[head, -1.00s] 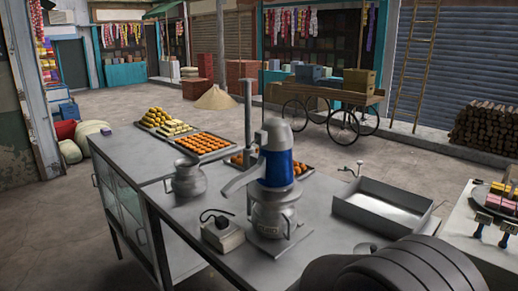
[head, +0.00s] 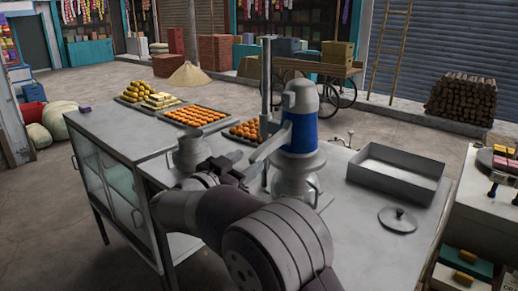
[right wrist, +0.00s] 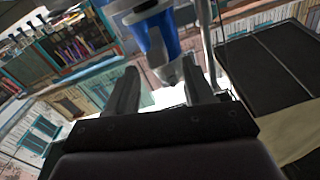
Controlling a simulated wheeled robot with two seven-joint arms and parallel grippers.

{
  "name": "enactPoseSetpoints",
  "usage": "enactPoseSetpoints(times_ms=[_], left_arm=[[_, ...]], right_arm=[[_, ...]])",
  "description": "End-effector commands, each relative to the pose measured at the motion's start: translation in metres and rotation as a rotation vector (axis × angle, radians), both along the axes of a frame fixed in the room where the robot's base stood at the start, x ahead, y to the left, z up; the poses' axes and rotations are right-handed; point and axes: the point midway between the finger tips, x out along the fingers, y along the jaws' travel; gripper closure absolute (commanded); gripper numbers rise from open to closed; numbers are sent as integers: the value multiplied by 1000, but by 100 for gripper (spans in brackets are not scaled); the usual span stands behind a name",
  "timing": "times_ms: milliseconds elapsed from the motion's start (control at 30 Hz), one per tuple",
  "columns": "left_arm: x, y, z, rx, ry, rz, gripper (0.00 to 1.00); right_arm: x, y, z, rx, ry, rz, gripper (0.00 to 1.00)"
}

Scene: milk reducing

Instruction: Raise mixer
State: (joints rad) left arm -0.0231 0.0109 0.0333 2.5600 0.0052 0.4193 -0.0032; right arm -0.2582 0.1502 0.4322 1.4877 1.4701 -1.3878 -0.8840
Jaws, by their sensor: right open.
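The mixer (head: 302,128) has a blue band and a grey-white top. It sits low, directly over a metal pot (head: 296,184), beside an upright pole (head: 266,85). A grey lever (head: 268,147) slopes from it down to the left. My right gripper (head: 242,170) is just left of the mixer, near the lever's lower end; its fingers are partly hidden in the head view. In the right wrist view the right gripper (right wrist: 160,72) has its fingers apart, with the mixer's blue body (right wrist: 155,38) beyond them. Contact cannot be told. My left gripper is not in view.
The metal table (head: 352,225) also holds a jug (head: 188,153) behind my arm, an empty tray (head: 396,172), a lid (head: 398,219) and trays of sweets (head: 196,115). A side counter (head: 485,195) stands at the right. The table's front right is clear.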

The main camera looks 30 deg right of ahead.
Motion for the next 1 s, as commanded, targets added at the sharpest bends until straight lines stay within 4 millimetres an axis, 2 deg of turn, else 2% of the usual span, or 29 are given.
enactPoseSetpoints(times_ms=[100, 300, 633, 800, 1000], left_arm=[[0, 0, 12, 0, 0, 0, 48], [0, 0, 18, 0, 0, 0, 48], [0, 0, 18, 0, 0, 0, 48], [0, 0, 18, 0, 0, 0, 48], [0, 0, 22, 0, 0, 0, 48]], right_arm=[[13, -27, 4, 1, 0, -4, 48], [28, -55, 2, 1, -2, -1, 48], [31, -60, 0, 1, -3, 3, 48], [31, -60, 0, 1, -3, 2, 100], [31, -60, 5, 1, -4, 2, 100]])
